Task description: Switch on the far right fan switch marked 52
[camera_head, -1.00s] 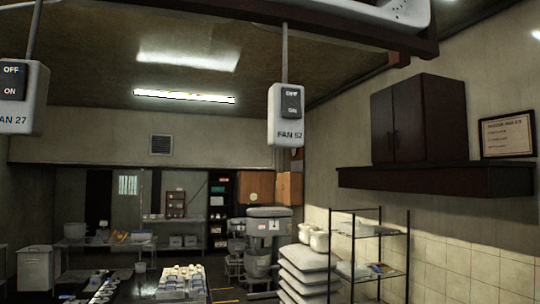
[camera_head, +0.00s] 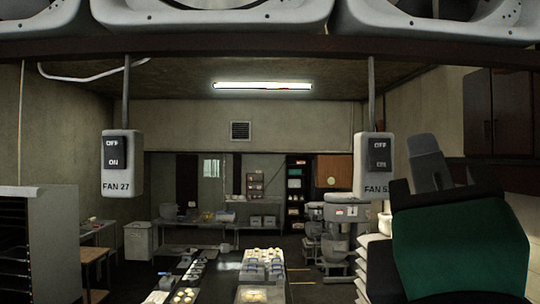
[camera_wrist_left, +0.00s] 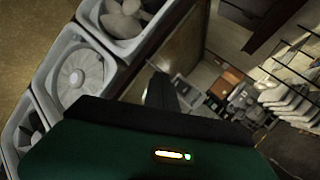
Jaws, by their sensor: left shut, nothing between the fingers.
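The FAN 52 switch box (camera_head: 369,180) is white and hangs from a rod, right of centre in the head view. Its dark rocker (camera_head: 379,153) has OFF at the top and ON at the bottom; which side is pressed I cannot tell. My gripper partly covers the end of its label. My left gripper (camera_head: 422,142), with a green body and dark grey fingers, is shut and empty. Its tip points up just right of the box in the picture; I see no clear contact. The fingers (camera_wrist_left: 158,90) also show in the left wrist view. My right gripper is not in view.
A matching FAN 27 switch box (camera_head: 122,176) hangs at the left. Large fans (camera_head: 210,14) sit in a dark frame overhead and also show in the left wrist view (camera_wrist_left: 78,76). A dark wall cabinet (camera_head: 497,112) is at the right. Open air lies between the two boxes.

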